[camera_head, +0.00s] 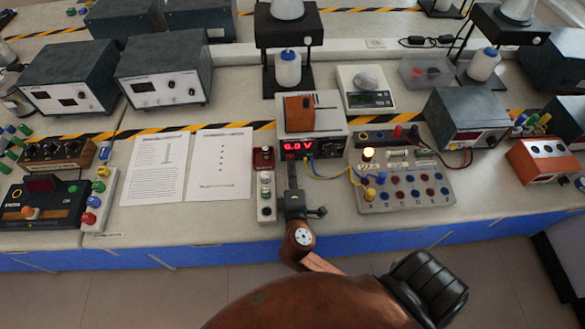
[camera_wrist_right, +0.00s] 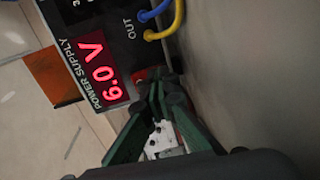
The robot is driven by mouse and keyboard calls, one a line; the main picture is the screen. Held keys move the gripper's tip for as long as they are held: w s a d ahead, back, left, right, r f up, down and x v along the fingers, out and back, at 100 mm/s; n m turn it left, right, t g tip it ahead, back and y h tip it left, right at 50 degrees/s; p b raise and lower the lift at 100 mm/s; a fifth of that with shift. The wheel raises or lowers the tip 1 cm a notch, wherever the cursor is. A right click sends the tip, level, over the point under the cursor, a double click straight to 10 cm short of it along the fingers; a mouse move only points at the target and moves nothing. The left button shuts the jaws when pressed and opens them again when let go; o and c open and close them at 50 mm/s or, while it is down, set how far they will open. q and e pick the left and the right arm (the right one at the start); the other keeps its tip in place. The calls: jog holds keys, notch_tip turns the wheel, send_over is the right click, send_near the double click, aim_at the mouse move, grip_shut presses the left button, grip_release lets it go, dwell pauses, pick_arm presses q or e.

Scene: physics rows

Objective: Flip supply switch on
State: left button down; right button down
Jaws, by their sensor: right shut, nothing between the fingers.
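The power supply (camera_head: 330,146) stands mid-bench, with its red display (camera_head: 297,146) lit at 6.0 V. In the right wrist view the same display (camera_wrist_right: 98,68) reads 6.0 V, beside the label POWER SUPPLY. My right gripper (camera_head: 291,166) is shut and empty, its fingertips at the lower front of the supply, below the display. In the right wrist view the closed fingertips (camera_wrist_right: 160,88) are close against the panel; I cannot tell if they touch. The supply's switch is hidden, probably behind the fingers. My left gripper is not in view.
Blue and yellow leads run from the OUT sockets to a circuit board (camera_head: 405,187), where a small lamp (camera_head: 368,154) glows. A small red-topped unit (camera_head: 264,160) stands just left of my gripper. Paper sheets (camera_head: 219,165) lie farther left. A scale (camera_head: 366,100) stands behind.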

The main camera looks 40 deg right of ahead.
jog(key=shift+f, duration=0.1)
jog(key=shift+s+a, duration=0.1)
jog(key=shift+s, duration=0.05)
jog(key=v, duration=1.1)
jog(key=shift+s+a, duration=0.15)
jog(key=shift+s, duration=0.15)
